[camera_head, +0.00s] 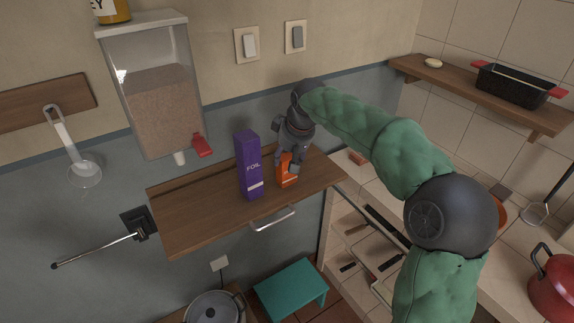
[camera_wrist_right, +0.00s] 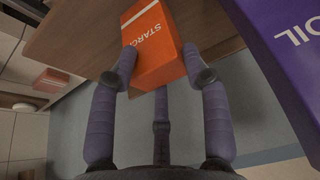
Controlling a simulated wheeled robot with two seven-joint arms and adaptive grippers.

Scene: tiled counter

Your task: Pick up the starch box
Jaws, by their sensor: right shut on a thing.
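The orange starch box (camera_head: 288,178) stands on the wooden shelf, just right of a tall purple foil box (camera_head: 250,165). My right gripper (camera_head: 290,160) reaches down over the starch box and is shut on it, hiding its upper part in the head view. In the right wrist view the starch box (camera_wrist_right: 158,50) sits between the fingers of my right gripper (camera_wrist_right: 160,75), its white "STARCH" label partly hidden. The foil box (camera_wrist_right: 285,50) is close by at the right there. Whether the starch box touches the shelf is hard to tell. My left gripper is not in view.
The wooden shelf (camera_head: 205,215) has a metal handle (camera_head: 273,218) at its front edge and free room left of the foil box. A grain dispenser (camera_head: 155,90) with a red lever hangs above it. A counter lies to the right.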

